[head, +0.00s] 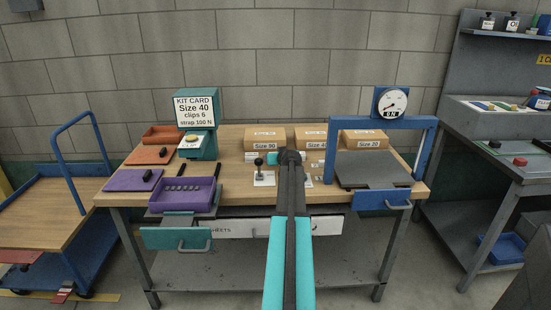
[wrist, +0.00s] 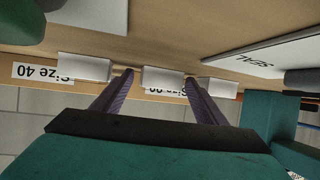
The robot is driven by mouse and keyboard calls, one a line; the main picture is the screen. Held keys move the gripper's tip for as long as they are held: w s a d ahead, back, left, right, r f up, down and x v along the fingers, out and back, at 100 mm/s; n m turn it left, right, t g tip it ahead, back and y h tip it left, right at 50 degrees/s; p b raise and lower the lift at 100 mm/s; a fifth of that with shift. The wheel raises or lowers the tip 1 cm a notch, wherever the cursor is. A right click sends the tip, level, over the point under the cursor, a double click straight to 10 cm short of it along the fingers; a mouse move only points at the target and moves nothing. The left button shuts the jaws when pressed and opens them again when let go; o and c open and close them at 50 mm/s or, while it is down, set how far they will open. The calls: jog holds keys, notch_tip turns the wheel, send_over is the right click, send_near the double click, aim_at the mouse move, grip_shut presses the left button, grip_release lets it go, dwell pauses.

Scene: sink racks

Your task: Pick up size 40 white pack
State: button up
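Three white packs show in the wrist view, which sees the labels upside down. The left white pack (wrist: 84,68) is by the box label reading Size 40 (wrist: 42,72). A middle white pack (wrist: 162,78) partly covers another box's label, and a right white pack (wrist: 217,87) is beside it. My gripper (wrist: 158,80) is open, its two dark fingers apart with the middle pack in view between their tips. I cannot tell whether they reach around it. In the head view my arm hides the fingers and part of the Size 40 box (head: 311,134).
A Size 20 box (head: 366,143) stands behind the blue gauge frame (head: 429,150) on the right. A black-knobbed fixture (head: 263,180) stands near the front. A purple tray (head: 185,194) and the kit card reading Size 40 (head: 195,109) are left. A teal drawer (head: 177,238) sticks out.

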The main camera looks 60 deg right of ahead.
jog(key=c, duration=0.8)
jog(key=shift+r, duration=0.15)
jog(key=shift+r, duration=1.5)
jog(key=shift+c, duration=1.1)
jog(key=shift+s+a+r, duration=0.1)
jog(key=shift+s+a, duration=0.05)
jog(key=shift+s, duration=0.15)
jog(key=s+a, duration=0.2)
jog(key=s, duration=0.2)
jog(key=s+a+r+b, duration=0.1)
jog(key=s+a, duration=0.1)
jog(key=s, duration=0.3)
jog(key=s+a, duration=0.2)
jog(key=s, duration=0.3)
jog(key=shift+a+r, duration=0.25)
jog(key=shift+a, duration=0.05)
